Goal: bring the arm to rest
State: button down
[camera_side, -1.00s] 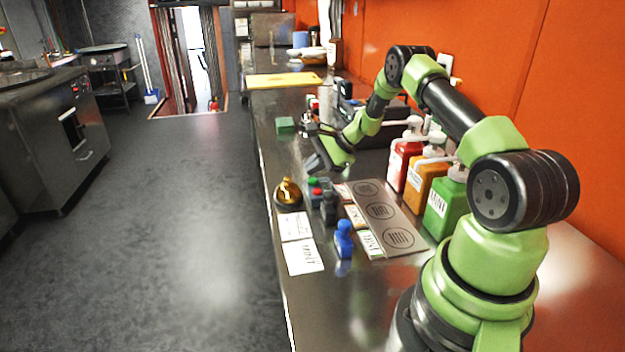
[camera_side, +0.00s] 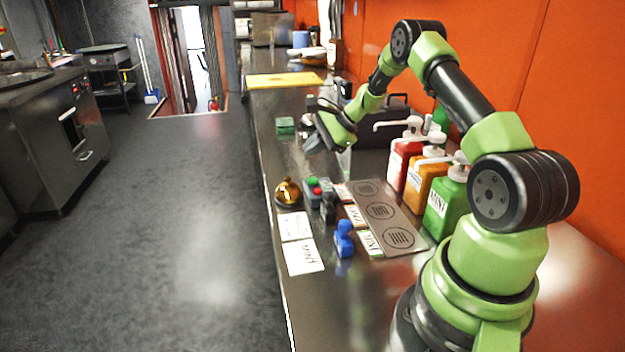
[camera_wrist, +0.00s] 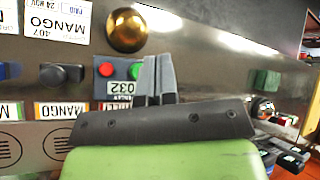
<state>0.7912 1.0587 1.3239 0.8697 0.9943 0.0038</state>
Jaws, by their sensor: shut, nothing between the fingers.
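My gripper (camera_side: 312,143) is shut and empty, raised above the steel counter (camera_side: 300,320) beyond the row of stamps. It also shows in the wrist view (camera_wrist: 157,75), fingers together, with a brass bell (camera_wrist: 126,28) and a red and green button box (camera_wrist: 117,70) beyond its tips. In the side view the bell (camera_side: 288,193) and the button box (camera_side: 314,188) stand on the counter nearer the camera than the gripper. My arm is bent, with its elbow high.
Red (camera_side: 402,168), orange (camera_side: 426,184) and green (camera_side: 445,208) pump bottles stand along the orange wall. A plate with round marks (camera_side: 381,211), a blue stamp (camera_side: 344,240) and label cards (camera_side: 303,257) lie near my base. A green block (camera_side: 285,125) and yellow board (camera_side: 284,80) are farther back.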

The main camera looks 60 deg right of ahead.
dwell(0.5)
jog(key=s+a+r+n+g, duration=0.1)
jog(key=s+a+r+n, duration=0.3)
jog(key=a+r, duration=0.5)
jog(key=s+a+r+n+g, duration=0.1)
jog(key=s+a+r+n, duration=0.1)
jog(key=a+r+n, duration=0.5)
jog(key=s+a+r+n+h, duration=0.1)
jog(key=s+a+r+n, duration=0.1)
jog(key=s, duration=0.7)
jog(key=s+a+r+n+t+h, duration=0.1)
jog(key=s+a+r+n, duration=0.1)
jog(key=s+a+n, duration=0.2)
jog(key=s+a, duration=0.3)
jog(key=s, duration=0.2)
jog(key=shift+a+n, duration=0.15)
jog(key=shift+n, duration=0.15)
